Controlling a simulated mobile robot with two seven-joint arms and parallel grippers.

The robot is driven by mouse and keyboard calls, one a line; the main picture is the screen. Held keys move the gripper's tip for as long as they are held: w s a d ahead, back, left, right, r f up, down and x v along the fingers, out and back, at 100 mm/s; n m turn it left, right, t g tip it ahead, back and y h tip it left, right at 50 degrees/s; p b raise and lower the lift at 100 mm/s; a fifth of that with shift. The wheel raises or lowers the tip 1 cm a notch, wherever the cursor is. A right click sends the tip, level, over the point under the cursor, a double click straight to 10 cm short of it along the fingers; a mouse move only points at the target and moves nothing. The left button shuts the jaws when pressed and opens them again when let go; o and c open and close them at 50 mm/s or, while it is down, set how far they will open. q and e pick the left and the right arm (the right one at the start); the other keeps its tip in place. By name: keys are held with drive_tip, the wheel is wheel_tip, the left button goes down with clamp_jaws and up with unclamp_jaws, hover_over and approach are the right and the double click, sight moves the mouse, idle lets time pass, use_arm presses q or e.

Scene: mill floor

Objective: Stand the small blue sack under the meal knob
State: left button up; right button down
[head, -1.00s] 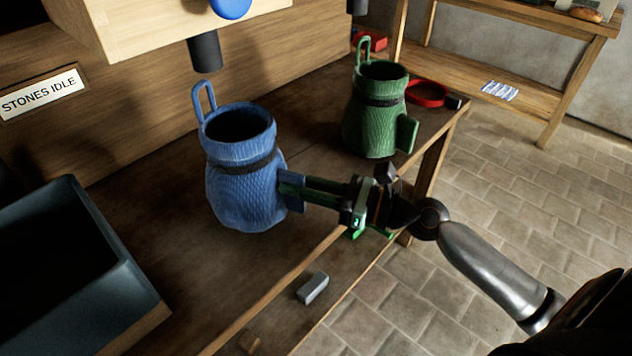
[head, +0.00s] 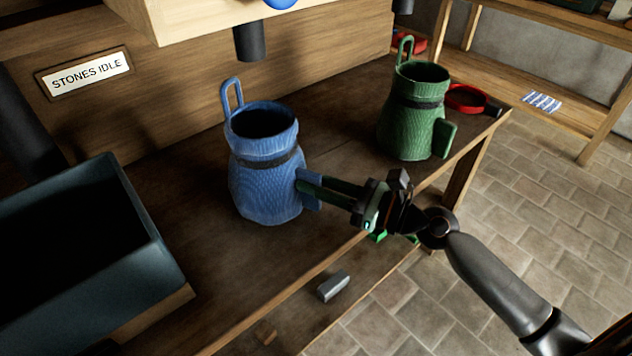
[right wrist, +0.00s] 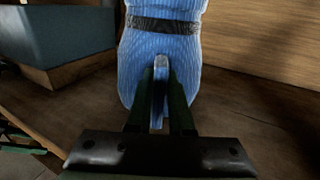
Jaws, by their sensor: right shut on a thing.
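The small blue sack (head: 265,190) is upright over the dark bench top, with an open mouth, a dark band and a loop at its rim. My right gripper (head: 312,188) is shut on the tab at its side, and the sack also shows in the right wrist view (right wrist: 160,70). I cannot tell whether its base touches the bench. A blue knob (head: 282,3) is cut off at the top edge, on a wooden housing. A dark spout (head: 250,42) hangs below the housing, behind and above the sack; no label shows on the knob. My left gripper is not in view.
A green sack (head: 412,125) stands to the right, with a red ring-shaped thing (head: 466,98) behind it. A dark open bin (head: 150,235) is at the left. A grey block (head: 333,287) lies near the front edge. A "STONES IDLE" sign (head: 90,73) is on the back board.

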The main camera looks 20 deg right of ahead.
drive_tip(key=c, duration=0.9)
unclamp_jaws()
drive_tip(key=shift+o, duration=0.8)
drive_tip(key=shift+s+d+f, duration=0.15)
drive_tip(key=shift+s+d, duration=0.15)
drive_tip(key=b+v, duration=0.2)
drive_tip(key=v, duration=0.9)
drive_tip(key=shift+s+d, duration=0.25)
